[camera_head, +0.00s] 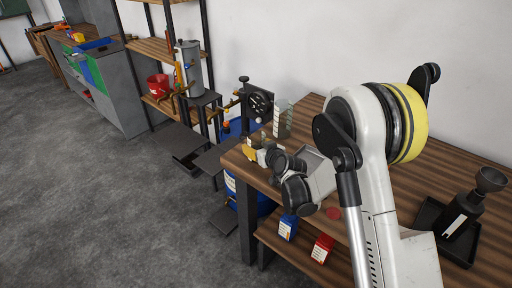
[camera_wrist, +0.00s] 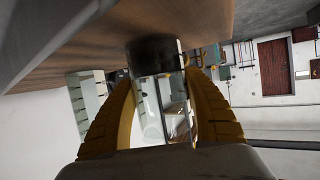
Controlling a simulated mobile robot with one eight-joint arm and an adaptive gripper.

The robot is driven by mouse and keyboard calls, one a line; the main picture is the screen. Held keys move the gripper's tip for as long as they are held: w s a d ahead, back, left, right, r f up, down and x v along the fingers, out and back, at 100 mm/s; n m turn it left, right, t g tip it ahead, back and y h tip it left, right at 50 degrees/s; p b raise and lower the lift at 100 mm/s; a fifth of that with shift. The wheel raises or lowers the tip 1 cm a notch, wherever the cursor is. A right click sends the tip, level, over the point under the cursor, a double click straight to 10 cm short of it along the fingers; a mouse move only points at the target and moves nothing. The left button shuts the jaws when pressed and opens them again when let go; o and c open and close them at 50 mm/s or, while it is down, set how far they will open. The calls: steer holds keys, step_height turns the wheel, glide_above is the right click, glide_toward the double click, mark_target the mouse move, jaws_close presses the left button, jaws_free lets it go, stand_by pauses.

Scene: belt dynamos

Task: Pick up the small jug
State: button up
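A small clear vessel with a dark base (camera_wrist: 152,55) lies between the two yellow fingers of my gripper (camera_wrist: 160,85) in the wrist view. I take it for the small jug. The fingertips are close to its two sides, but I cannot tell whether they press on it. In the head view, my gripper (camera_head: 258,152) is at the far left end of the wooden table, and it largely hides this vessel. A larger clear vessel with marks (camera_head: 285,119) stands just behind it. This vessel also shows at the left of the wrist view (camera_wrist: 88,100).
A black hand-wheel device (camera_head: 260,101) stands behind my gripper. A grey tray (camera_head: 310,160) is beside my wrist. A dark bottle with a funnel (camera_head: 463,212) stands in a black tray at right. Blue (camera_head: 287,228) and red (camera_head: 322,248) boxes are on the lower shelf.

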steer(key=c, duration=0.4)
steer(key=shift+c, duration=0.2)
steer(key=shift+r, duration=0.1)
